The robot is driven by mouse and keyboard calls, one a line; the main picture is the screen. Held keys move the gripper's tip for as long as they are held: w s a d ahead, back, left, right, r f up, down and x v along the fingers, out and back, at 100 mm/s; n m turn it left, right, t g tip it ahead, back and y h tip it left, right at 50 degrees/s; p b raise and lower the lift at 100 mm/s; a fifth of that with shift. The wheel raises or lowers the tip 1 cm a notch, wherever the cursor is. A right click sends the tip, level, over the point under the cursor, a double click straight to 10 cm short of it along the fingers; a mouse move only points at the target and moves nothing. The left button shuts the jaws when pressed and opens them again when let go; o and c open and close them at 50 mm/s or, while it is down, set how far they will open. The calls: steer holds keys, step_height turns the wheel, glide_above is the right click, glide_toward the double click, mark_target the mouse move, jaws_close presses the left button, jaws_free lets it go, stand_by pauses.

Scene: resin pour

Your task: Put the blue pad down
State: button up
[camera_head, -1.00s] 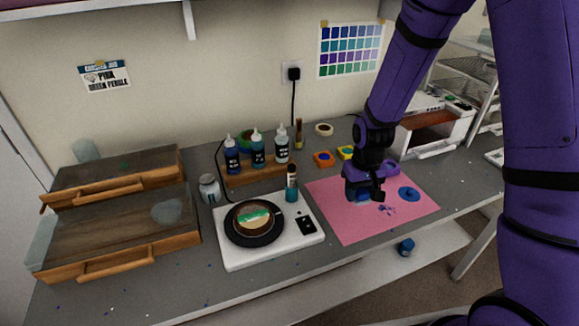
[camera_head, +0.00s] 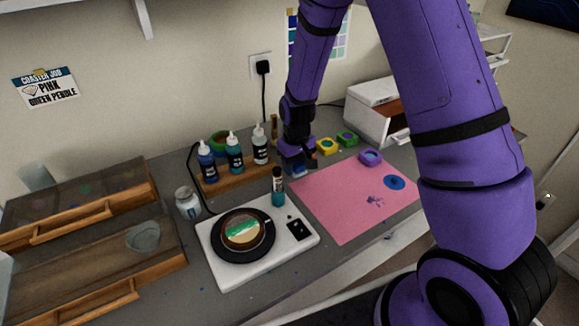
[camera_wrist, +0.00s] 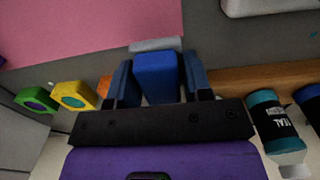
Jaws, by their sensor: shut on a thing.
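My gripper (camera_head: 297,166) is near the back left corner of the pink mat (camera_head: 335,222), beside the right end of the wooden bottle rack. In the wrist view my gripper (camera_wrist: 158,82) is shut on the blue pad (camera_wrist: 157,72), a blue block with one finger on each side. In the head view the pad is mostly hidden by the gripper. I cannot tell whether it touches the table.
An orange pad (camera_wrist: 104,87) is partly hidden beside the gripper. A teal-labelled bottle (camera_head: 278,187) and the white scale (camera_head: 262,272) are in front on the left.

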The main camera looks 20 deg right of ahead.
steer(key=w, duration=0.4)
steer(key=shift+a+f, duration=0.1)
steer(key=shift+f, duration=1.85)
steer(key=shift+f, duration=0.15)
steer(key=o, duration=0.7)
steer(key=shift+s+f, duration=0.1)
